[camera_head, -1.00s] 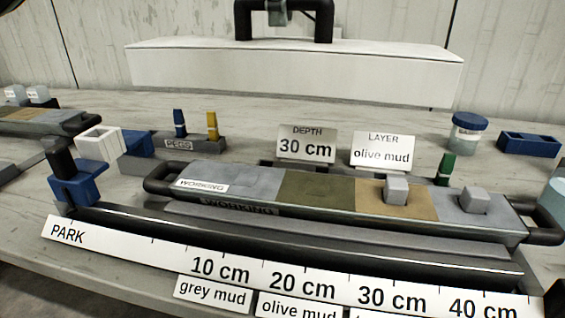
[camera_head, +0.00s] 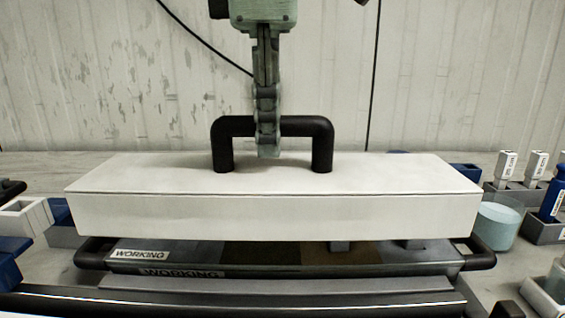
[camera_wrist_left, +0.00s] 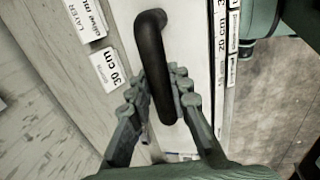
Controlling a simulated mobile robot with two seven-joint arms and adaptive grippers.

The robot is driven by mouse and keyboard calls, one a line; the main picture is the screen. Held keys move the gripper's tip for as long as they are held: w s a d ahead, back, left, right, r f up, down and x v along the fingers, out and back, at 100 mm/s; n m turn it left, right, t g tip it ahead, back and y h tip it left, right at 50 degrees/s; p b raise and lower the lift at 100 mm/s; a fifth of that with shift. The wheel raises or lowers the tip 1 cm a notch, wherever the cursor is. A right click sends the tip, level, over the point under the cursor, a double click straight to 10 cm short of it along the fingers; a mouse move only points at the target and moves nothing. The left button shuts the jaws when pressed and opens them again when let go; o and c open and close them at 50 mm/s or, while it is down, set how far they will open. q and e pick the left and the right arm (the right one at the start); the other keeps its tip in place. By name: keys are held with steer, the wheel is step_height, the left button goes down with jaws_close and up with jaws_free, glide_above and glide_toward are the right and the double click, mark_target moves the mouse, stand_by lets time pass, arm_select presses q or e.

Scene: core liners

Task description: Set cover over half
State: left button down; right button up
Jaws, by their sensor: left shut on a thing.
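The cover is a long white box lid (camera_head: 280,212) with a black arched handle (camera_head: 322,150) on top. My left gripper (camera_head: 267,140) is shut on the middle of the handle from above. In the left wrist view the fingers (camera_wrist_left: 165,105) sit on both sides of the handle (camera_wrist_left: 150,50), with the white cover (camera_wrist_left: 185,45) beneath. The cover stands level above the working half (camera_head: 200,255), a dark-edged tray with core sections and black end handles. It hides the tray's back part; whether they touch is unclear. My right gripper is not in view.
A white holder (camera_head: 25,215) stands at left. A pale blue tub (camera_head: 497,225) and small bottles (camera_head: 535,165) stand at right. Depth and layer cards (camera_wrist_left: 108,68) show in the wrist view.

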mark_target(284, 167)
arm_select(q)
steer(key=shift+w+d+f, duration=0.45)
steer(key=shift+d+f, duration=0.05)
steer(key=shift+d, duration=0.3)
steer(key=shift+f, duration=0.2)
step_height(284, 167, down, 3)
steer(key=shift+f, duration=0.35)
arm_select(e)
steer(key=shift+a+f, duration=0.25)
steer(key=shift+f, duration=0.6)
arm_select(q)
steer(key=shift+f, duration=0.15)
steer(key=shift+f, duration=0.3)
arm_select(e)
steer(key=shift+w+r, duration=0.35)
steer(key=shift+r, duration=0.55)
arm_select(q)
steer(key=shift+b, duration=0.3)
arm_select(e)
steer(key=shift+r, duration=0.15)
